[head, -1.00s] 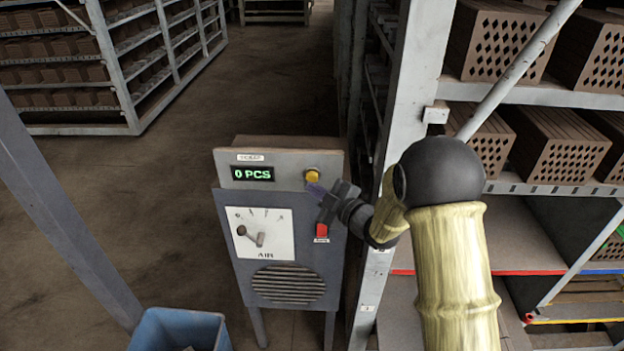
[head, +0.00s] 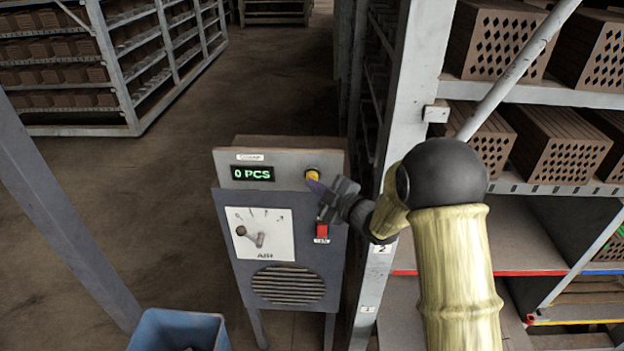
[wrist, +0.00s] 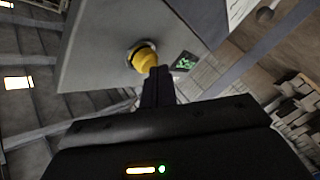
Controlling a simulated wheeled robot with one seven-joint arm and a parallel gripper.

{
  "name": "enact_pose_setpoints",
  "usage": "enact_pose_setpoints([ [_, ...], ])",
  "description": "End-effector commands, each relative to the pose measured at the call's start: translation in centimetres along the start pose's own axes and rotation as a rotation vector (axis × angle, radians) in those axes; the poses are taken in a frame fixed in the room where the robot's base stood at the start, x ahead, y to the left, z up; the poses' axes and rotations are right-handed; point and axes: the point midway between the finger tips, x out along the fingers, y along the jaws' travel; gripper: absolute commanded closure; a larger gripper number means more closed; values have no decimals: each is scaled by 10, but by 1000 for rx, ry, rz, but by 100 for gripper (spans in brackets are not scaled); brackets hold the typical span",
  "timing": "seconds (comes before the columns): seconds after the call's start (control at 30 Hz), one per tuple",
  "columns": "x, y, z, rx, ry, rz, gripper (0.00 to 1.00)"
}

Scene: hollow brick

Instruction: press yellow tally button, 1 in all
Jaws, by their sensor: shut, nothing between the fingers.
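The yellow tally button (head: 312,174) sits at the upper right of the grey panel on the machine cabinet (head: 284,220). The green display (head: 252,174) on the same panel reads "0 PCS". My gripper (head: 311,183) is shut and empty, with its fingertips just in front of the button's lower edge. In the wrist view the button (wrist: 146,56) is a yellow cap in a dark ring, and the shut fingers (wrist: 158,74) overlap its lower edge. I cannot tell whether the tips touch it.
A red switch (head: 322,231) is on the cabinet below my gripper. A dial with a lever (head: 258,235) is at the left of its front. A blue bin (head: 178,330) stands at the lower left. Brick racks (head: 500,185) and a post are close on the right.

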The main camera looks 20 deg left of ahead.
Motion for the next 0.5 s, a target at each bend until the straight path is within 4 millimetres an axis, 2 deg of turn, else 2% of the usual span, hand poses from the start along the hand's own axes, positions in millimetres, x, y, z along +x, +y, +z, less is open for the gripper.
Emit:
enact_pose_setpoints([
  [0.5,4,3,3,0,1,1,100],
])
